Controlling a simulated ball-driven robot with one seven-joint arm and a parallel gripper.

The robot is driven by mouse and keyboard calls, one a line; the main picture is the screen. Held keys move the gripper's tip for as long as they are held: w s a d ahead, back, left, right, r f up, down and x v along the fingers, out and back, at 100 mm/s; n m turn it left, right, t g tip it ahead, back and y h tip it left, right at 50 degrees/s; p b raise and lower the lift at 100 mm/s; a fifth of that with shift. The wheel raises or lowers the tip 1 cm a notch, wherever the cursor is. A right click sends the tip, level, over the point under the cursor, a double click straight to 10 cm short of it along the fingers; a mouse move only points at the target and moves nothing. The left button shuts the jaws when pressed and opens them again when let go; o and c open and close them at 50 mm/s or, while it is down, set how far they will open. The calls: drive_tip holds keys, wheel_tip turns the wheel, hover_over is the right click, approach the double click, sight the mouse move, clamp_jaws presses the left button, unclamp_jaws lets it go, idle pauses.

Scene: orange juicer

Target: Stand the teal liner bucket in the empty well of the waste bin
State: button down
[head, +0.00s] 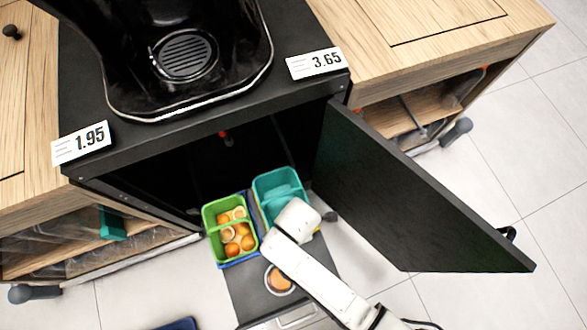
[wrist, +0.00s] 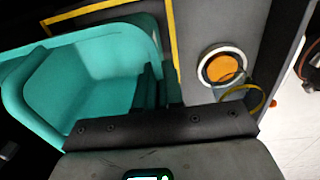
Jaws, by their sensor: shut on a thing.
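The teal liner bucket (head: 279,183) is at the right half of the waste bin, beside a green bucket (head: 211,218) holding orange halves. The bin's blue rim (head: 240,261) shows around the green bucket and between the two. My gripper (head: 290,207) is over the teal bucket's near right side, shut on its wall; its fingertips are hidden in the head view. In the wrist view the teal bucket (wrist: 95,75) looks empty, and my gripper (wrist: 158,88) is at its right wall. I cannot tell whether the bucket's base rests in the well.
The bin sits on a dark pull-out drawer (head: 245,287) with a round orange-filled opening (head: 280,280) in front. An open black door (head: 400,190) stands close on the right. The black juicer cabinet (head: 205,110) overhangs behind.

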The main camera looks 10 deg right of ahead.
drive_tip(key=shift+f+b, duration=1.1)
drive_tip(key=shift+f, duration=1.7)
drive_tip(key=c, duration=1.3)
unclamp_jaws()
drive_tip(key=shift+o, duration=0.2)
wheel_tip(320, 180, up, 12)
drive_tip(key=p, duration=0.5)
drive_tip(key=shift+s, duration=0.4)
drive_tip(key=shift+d, duration=0.1)
